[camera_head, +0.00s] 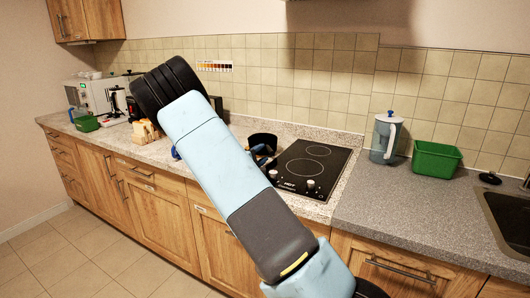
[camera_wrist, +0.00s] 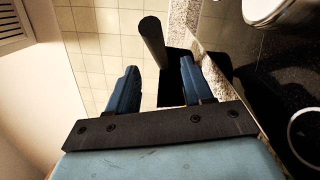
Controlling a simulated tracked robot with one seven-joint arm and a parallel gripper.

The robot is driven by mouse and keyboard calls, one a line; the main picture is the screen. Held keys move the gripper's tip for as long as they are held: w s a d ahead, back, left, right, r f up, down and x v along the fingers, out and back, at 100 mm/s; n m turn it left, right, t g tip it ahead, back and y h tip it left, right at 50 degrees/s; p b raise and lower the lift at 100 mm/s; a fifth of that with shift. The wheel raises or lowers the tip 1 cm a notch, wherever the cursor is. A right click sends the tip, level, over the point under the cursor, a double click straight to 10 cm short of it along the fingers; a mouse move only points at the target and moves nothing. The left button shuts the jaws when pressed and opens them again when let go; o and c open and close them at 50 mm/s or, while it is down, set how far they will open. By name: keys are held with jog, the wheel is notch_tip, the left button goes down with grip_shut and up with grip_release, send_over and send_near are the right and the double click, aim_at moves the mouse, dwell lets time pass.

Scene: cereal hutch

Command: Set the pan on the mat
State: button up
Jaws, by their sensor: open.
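A dark round pan (camera_head: 262,139) stands at the left edge of the black hob in the head view, partly hidden by my arm. A pale, metallic rounded rim (camera_wrist: 268,8) shows at the top right of the wrist view; I cannot tell if it is the pan. My gripper (camera_wrist: 158,65) is open, with its two blue fingers apart. A dark rod like a handle (camera_wrist: 151,40) shows just beyond and between the fingertips, not clasped. My arm hides most of the gripper in the head view. I cannot make out a mat.
The black hob (camera_head: 313,160) is set in the counter. A jug (camera_head: 384,140) and green bin (camera_head: 436,159) stand right of it, before the sink (camera_head: 510,215).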

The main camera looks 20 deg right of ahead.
jog(key=v, duration=0.5)
jog(key=shift+s+a, duration=0.15)
jog(key=s+d+r+m+g+y, duration=0.3)
jog(key=s+r+m+g, duration=0.15)
jog(key=s, duration=0.55)
jog(key=s+d+r+m+g+y, duration=0.3)
jog(key=s+r+m+g, duration=0.15)
jog(key=s, duration=0.65)
jog(key=s+a+r+t+y, duration=0.2)
jog(key=s+a+r+y, duration=0.3)
jog(key=s, duration=0.6)
jog(key=s+a+r+t+y, duration=0.2)
jog(key=s+a+r+y, duration=0.2)
jog(key=s+a, duration=0.6)
jog(key=shift+s+a+r+m+y, duration=0.15)
jog(key=shift+s+r+m+y, duration=0.2)
jog(key=shift+s+r, duration=0.25)
